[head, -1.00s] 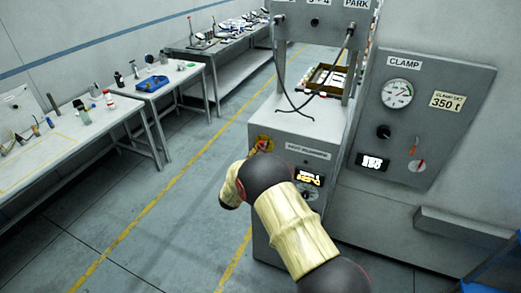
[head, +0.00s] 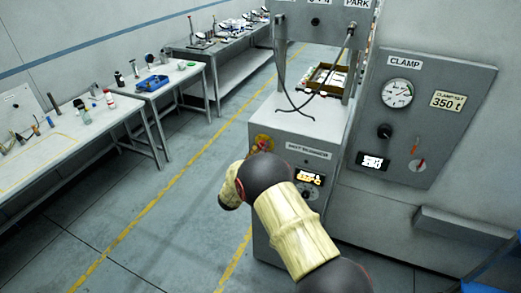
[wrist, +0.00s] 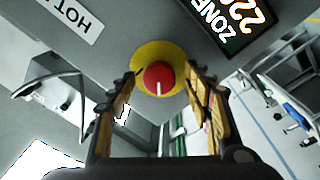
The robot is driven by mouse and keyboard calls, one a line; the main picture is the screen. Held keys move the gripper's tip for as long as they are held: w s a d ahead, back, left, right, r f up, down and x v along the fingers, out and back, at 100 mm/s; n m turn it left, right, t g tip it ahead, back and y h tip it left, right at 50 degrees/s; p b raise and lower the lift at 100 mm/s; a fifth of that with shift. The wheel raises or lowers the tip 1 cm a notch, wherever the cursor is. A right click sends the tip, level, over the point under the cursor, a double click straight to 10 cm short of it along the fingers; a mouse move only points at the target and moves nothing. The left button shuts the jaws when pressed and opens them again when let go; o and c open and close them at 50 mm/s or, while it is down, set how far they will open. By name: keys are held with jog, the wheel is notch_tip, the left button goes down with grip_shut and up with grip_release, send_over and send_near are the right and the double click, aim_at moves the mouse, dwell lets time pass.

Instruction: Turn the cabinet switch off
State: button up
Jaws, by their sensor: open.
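The cabinet switch is a red knob (wrist: 158,77) with a white mark, on a round yellow plate. In the wrist view the white mark points down. In the head view the yellow plate (head: 263,141) shows on the upper left of the grey cabinet's front, with the knob partly covered by my arm. My gripper (wrist: 161,84) is open, with one finger on each side of the knob in the wrist view. I see no contact with the knob, and the remaining distance is hard to tell.
The cabinet (head: 263,226) carries a lit display (head: 309,178) right of the switch. A clamp panel (head: 424,120) with a gauge, a black knob and a red-marked dial stands to the right. Workbenches (head: 60,150) line the left wall. The floor between is clear.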

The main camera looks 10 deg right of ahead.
jog(key=v, duration=1.1)
jog(key=shift+s+a, duration=0.2)
